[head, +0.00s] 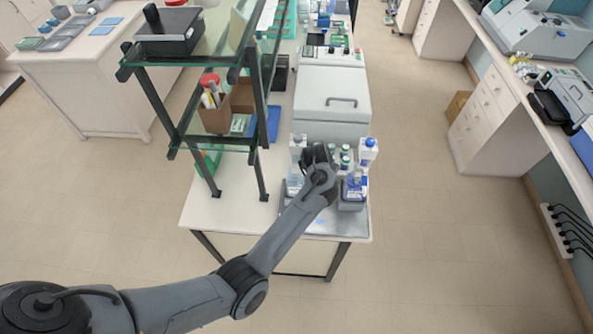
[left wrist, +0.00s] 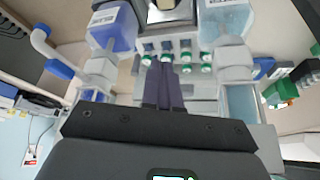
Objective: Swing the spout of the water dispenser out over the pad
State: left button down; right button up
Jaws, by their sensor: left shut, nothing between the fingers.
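Two bottle-top dispensers stand at the front of the bench, one on each side of my left gripper. The left one (head: 297,150) has a white head and a pale bottle; in the left wrist view its pale blue bottle (left wrist: 226,18) is at right, with a blue-tipped spout (left wrist: 263,68). The right one (head: 368,150) has a blue cap and a deeper blue bottle (left wrist: 112,25); its white spout (left wrist: 45,45) sticks outward. No label I can read tells which holds water. My left gripper (left wrist: 165,106) is shut and empty between them. A small blue patch (head: 322,221), perhaps the pad, lies in front.
Several green-capped bottles (left wrist: 186,57) stand between the dispensers. A white lidded machine (head: 332,100) is behind them. A glass-shelved rack (head: 190,150) stands at left.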

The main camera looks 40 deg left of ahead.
pick_arm(q)
jog(key=shift+w+d+p+v, duration=0.2)
jog(key=shift+p+v, duration=0.3)
jog(key=shift+v, duration=0.9)
jog(key=shift+w+d+p+v, duration=0.15)
jog(key=shift+p+v, duration=0.35)
jog(key=shift+v, duration=0.9)
pick_arm(e)
jog(key=shift+a+r, duration=0.15)
jog(key=shift+r, duration=1.25)
pick_arm(q)
jog(key=shift+a+r, duration=0.1)
jog(key=shift+r, duration=0.05)
